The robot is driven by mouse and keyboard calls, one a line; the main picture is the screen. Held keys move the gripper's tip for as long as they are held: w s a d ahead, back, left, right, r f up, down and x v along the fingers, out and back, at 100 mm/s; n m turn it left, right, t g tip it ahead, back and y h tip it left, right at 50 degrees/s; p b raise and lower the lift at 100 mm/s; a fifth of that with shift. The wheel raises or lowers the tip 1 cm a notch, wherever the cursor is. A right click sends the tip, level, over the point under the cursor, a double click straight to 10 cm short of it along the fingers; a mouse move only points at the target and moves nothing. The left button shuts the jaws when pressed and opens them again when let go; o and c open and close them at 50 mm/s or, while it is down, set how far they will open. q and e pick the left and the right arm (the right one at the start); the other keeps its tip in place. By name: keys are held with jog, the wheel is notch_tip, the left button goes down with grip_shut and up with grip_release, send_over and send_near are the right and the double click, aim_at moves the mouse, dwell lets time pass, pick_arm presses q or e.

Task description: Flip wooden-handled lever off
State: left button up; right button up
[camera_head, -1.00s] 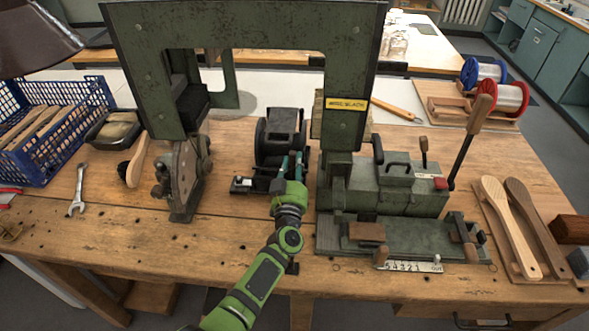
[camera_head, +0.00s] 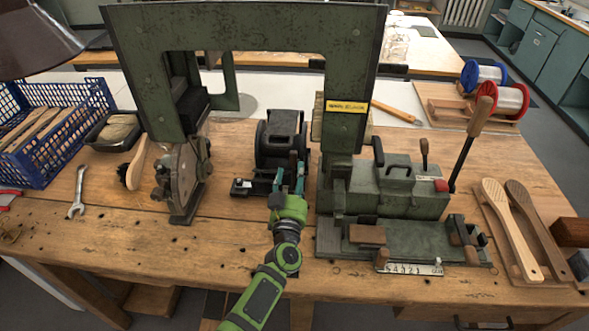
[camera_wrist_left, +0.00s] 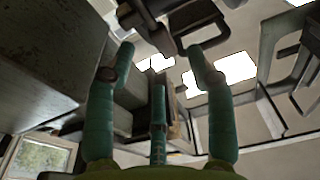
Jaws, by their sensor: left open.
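A tall lever with a wooden handle (camera_head: 481,114) stands up, leaning right, at the right end of the green machine (camera_head: 398,190). A shorter wooden-handled lever (camera_head: 424,152) stands upright on that machine's top. A small brown upright piece (camera_head: 293,158) shows by my fingertips at the dark motor unit (camera_head: 282,138); I cannot tell if it is a lever handle. My left gripper (camera_head: 289,174) is open in front of this unit, left of the green machine. In the left wrist view its fingertips (camera_wrist_left: 160,52) are apart, with a dark part (camera_wrist_left: 150,22) beyond them. My right gripper is not in view.
A tall green frame (camera_head: 240,25) arches over the bench. A blue crate (camera_head: 88,132) and a wrench (camera_head: 77,192) lie left. The front left bench top is fairly clear.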

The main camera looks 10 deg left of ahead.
pick_arm(q)
jog(key=shift+s+f, duration=0.15)
jog(key=shift+s, duration=1)
jog(key=shift+s+f, duration=0.1)
jog(key=shift+s, duration=1)
